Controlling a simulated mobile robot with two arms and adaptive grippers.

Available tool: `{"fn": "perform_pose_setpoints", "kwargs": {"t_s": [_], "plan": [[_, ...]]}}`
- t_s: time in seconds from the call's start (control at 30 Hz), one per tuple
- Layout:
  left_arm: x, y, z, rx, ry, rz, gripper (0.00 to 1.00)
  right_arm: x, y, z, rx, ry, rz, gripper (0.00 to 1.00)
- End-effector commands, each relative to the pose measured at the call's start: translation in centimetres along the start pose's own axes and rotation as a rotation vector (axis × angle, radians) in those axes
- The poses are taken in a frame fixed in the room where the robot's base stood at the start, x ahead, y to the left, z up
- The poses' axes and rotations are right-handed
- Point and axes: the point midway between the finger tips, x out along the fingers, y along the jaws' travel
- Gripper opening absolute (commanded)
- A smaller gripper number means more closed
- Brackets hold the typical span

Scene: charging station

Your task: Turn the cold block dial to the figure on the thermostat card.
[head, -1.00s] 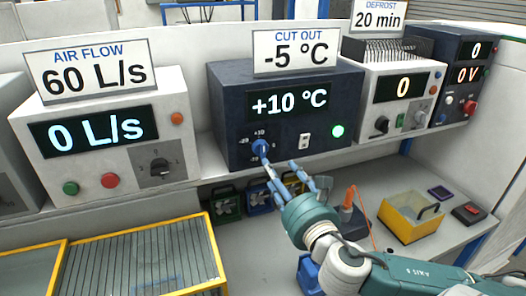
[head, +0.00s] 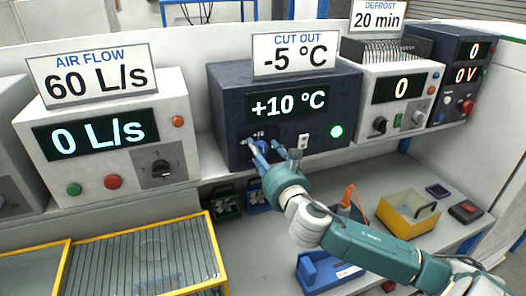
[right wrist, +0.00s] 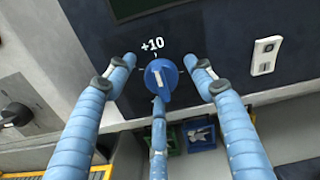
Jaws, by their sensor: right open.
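The dark blue box (head: 222,100) on the shelf has a display (head: 290,104) that reads +10 °C. A white card (head: 295,54) on top of it reads CUT OUT -5 °C. In the right wrist view its blue dial (right wrist: 161,77) has a white pointer line, under a +10 mark. My right gripper (head: 262,150) is at the box front, hiding most of the dial in the head view. In the right wrist view its blue fingers (right wrist: 160,80) are spread around the dial, apart from it at the sides. My left gripper is not in view.
A white box (head: 110,165) showing 0 L/s under an AIR FLOW 60 L/s card (head: 92,75) stands left. A DEFROST 20 min card (head: 377,16) stands above another white box (head: 405,62). A yellow bin (head: 408,220) and yellow-framed trays (head: 218,270) lie below.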

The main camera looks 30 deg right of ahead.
Motion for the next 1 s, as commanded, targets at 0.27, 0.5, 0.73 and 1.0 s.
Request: {"fn": "perform_pose_setpoints", "kwargs": {"t_s": [0.27, 0.5, 0.73, 1.0], "plan": [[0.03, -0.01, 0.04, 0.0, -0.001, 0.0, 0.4, -0.03, 0.01, -0.02, 0.001, 0.0, 0.0, 0.3], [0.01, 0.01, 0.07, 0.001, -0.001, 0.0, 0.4, -0.02, -0.06, 0.12, 0.002, -0.003, -0.001, 0.1], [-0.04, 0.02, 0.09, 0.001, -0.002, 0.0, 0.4, 0.01, -0.16, 0.27, 0.027, -0.005, -0.003, 0.1], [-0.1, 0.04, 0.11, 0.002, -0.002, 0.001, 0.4, 0.04, -0.25, 0.46, 0.055, -0.009, -0.004, 0.1]]}}
